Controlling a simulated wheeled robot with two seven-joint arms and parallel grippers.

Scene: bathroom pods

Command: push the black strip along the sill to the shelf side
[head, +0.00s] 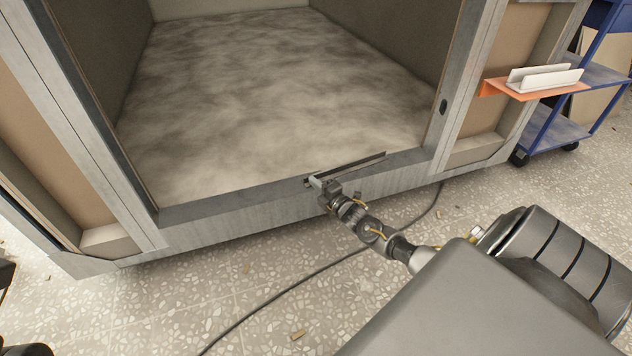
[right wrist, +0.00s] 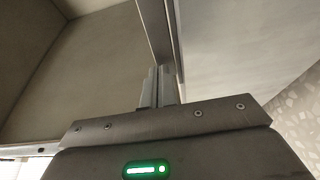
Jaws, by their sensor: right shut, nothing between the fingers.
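The black strip (head: 352,166) is a thin dark bar lying along the sill (head: 230,203) of the pod's doorway, right of the sill's middle. Its right end stops short of the right door post. My right gripper (head: 312,181) is shut and empty, with its fingertips at the strip's left end. I cannot tell whether they touch it. In the right wrist view the closed fingers (right wrist: 160,86) point at the sill; the strip cannot be made out there. The orange shelf (head: 540,90) is on the right side of the doorway. My left gripper is not in view.
The right door post (head: 455,95) stands beyond the strip's right end, with a small dark oval on it. A black cable (head: 300,280) lies on the speckled floor below the sill. A blue cart (head: 560,130) stands at far right. The pod floor is bare.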

